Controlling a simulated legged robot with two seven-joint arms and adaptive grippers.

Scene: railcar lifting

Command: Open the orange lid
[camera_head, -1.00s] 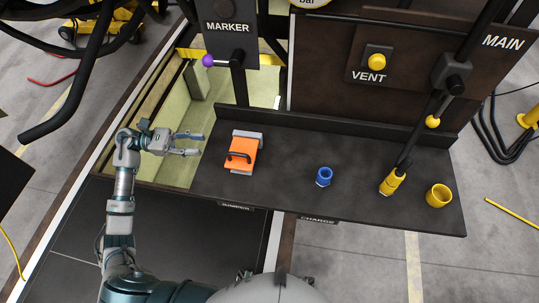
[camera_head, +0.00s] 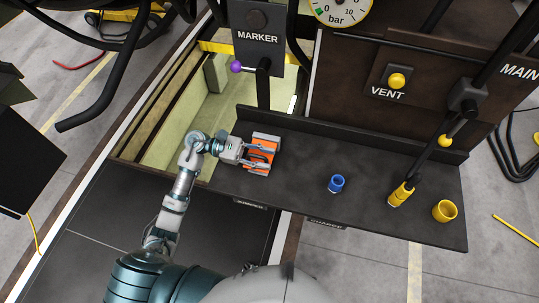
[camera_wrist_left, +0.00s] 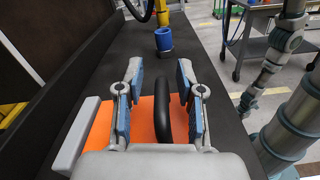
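The orange lid (camera_head: 264,143) lies flat on the dark shelf, at the shelf's left end in the head view. It also shows in the left wrist view (camera_wrist_left: 146,122), with a black bar handle (camera_wrist_left: 163,108) on top and a grey block along its left edge. My left gripper (camera_head: 265,156) is over the lid in the head view and partly covers it. In the left wrist view the gripper (camera_wrist_left: 159,75) has its two fingers apart, one on each side of the handle. I cannot tell whether either finger touches the handle. My right gripper is not in view.
On the shelf (camera_head: 300,190), right of the lid, stand a blue fitting (camera_head: 336,184), a yellow-ended lever (camera_head: 401,194) and a yellow cup (camera_head: 445,210). An open pale bay (camera_head: 205,105) lies to the left.

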